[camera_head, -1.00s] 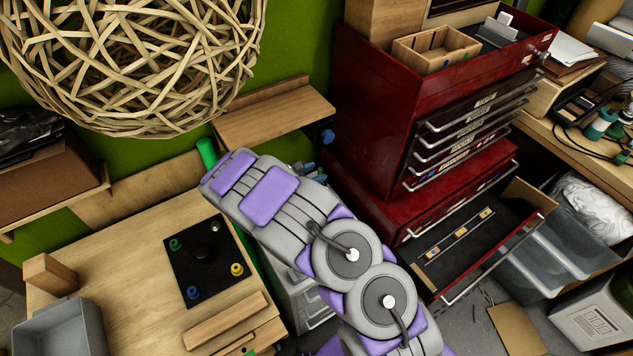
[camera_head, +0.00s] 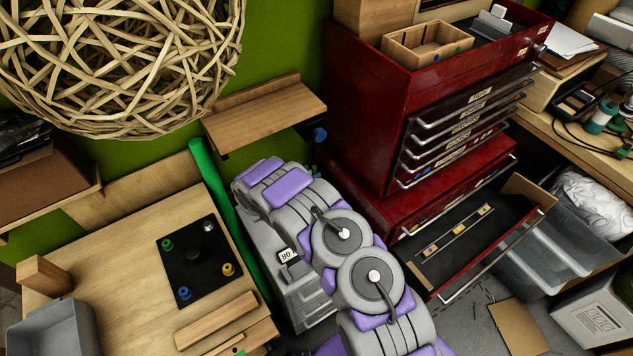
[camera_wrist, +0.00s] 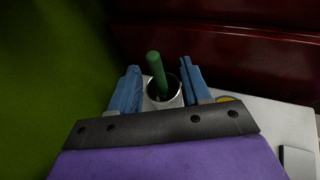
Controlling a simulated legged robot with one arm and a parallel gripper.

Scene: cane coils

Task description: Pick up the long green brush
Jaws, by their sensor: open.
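In the wrist view, a round green handle (camera_wrist: 157,72), which looks like the green brush, stands tilted in a pale metal cup (camera_wrist: 163,101). Its lower end is hidden in the cup's dark inside. My gripper (camera_wrist: 160,67) is open, with one blue finger on each side of the handle and cup. The handle is between the fingers in the picture; whether either finger touches it I cannot tell. In the head view, my arm hides the gripper and cup. A long bright green pole (camera_head: 222,200) leans along the workbench edge there.
The cup stands on a white cabinet top (camera_wrist: 281,120), beside a dark red tool chest (camera_wrist: 225,50). In the head view, the red chest (camera_head: 360,120) has an open lower drawer (camera_head: 470,265). A wooden shelf (camera_head: 265,112) and woven cane ball (camera_head: 120,60) are nearby.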

